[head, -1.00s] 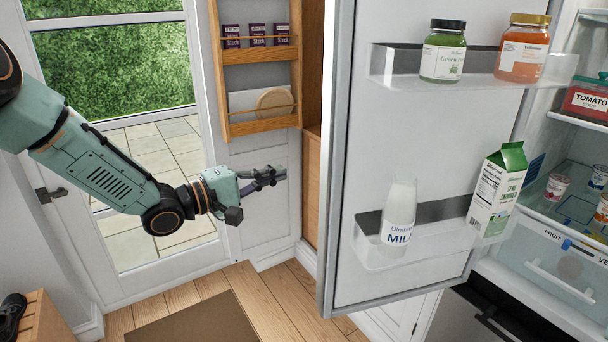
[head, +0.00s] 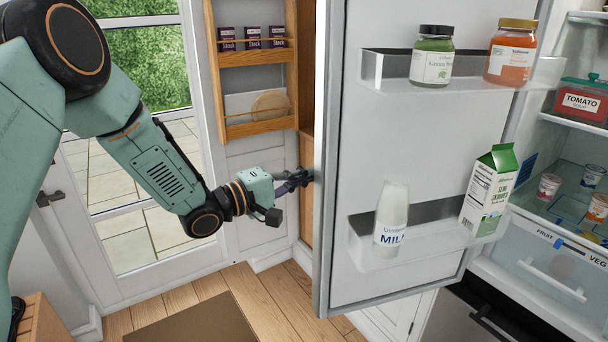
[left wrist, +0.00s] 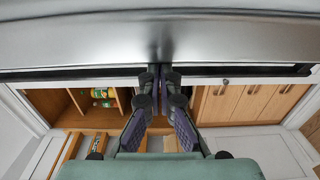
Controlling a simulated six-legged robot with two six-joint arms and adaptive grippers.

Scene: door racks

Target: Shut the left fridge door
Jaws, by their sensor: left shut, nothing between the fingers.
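The left fridge door (head: 365,145) stands open in the head view, its inner side with shelves facing me. The upper door shelf (head: 395,72) holds a green jar (head: 432,60) and an orange jar (head: 511,55). The lower one (head: 375,256) holds a milk bottle (head: 391,215) and a green-topped carton (head: 489,190). My left gripper (head: 306,177) is shut and empty at the door's free edge. In the left wrist view the shut fingertips (left wrist: 160,72) are right at the grey door surface (left wrist: 80,40); I cannot tell if they touch. My right gripper is not in view.
The fridge interior (head: 560,185) at the right holds a tomato tub (head: 581,100), small cups and a drawer (head: 560,262). A brown mat (head: 195,322) lies on the floor.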

